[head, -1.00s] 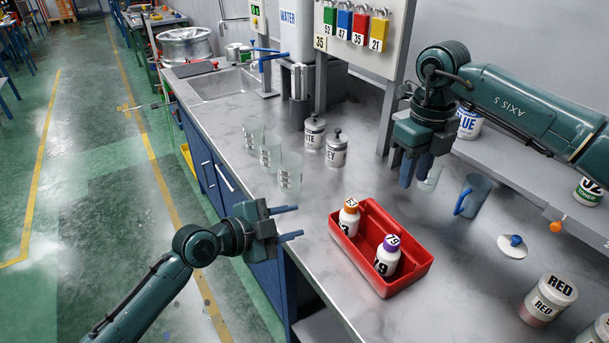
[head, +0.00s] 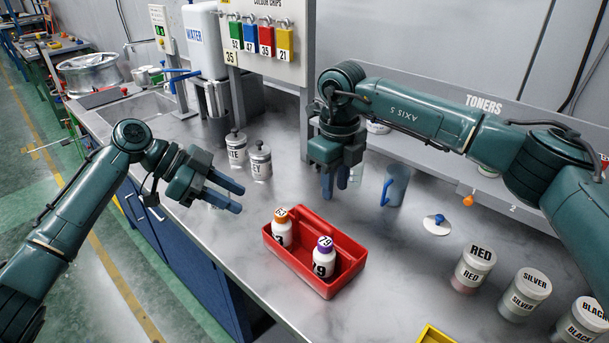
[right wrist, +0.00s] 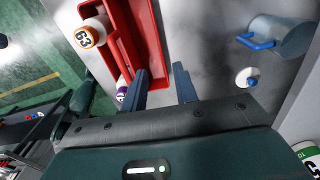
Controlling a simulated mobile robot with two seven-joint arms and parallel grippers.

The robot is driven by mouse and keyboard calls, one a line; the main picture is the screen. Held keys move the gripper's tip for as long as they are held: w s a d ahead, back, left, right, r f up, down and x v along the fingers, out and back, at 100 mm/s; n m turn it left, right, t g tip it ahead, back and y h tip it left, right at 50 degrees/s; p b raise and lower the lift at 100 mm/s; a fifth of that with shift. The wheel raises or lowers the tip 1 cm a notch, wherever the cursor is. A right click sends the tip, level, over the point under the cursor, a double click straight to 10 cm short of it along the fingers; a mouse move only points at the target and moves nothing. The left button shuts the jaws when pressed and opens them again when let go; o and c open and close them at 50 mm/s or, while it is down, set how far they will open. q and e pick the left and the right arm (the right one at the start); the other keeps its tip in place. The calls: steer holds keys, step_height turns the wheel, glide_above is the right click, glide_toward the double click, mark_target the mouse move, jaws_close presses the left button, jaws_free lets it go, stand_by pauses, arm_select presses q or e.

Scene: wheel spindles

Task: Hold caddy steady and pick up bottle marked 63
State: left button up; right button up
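The red caddy (head: 345,284) stands upright on the counter in the head view. Bottle 63 (head: 281,233), white with an orange cap, stands at its far left end; its cap shows 63 in the right wrist view (right wrist: 86,37). Bottle 79 (head: 323,262), with a purple cap, stands in the same left-hand side. My left gripper (head: 240,198) is open and empty, above the counter, left of and apart from the caddy. My right gripper (head: 335,191) is open and empty, above and behind the caddy; its fingers show apart in the right wrist view (right wrist: 160,86).
RED (head: 474,268), SILVER (head: 524,293) and BLACK (head: 582,325) jars stand at the right. Two lidded canisters (head: 260,163) stand behind my left gripper. A yellow tray edge (head: 434,335) shows in front.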

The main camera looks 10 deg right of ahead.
mark_target(332, 225)
step_height(332, 225, down, 11)
steer(key=shift+r, duration=0.15)
stand_by(0.4)
jaws_close()
stand_by(0.9)
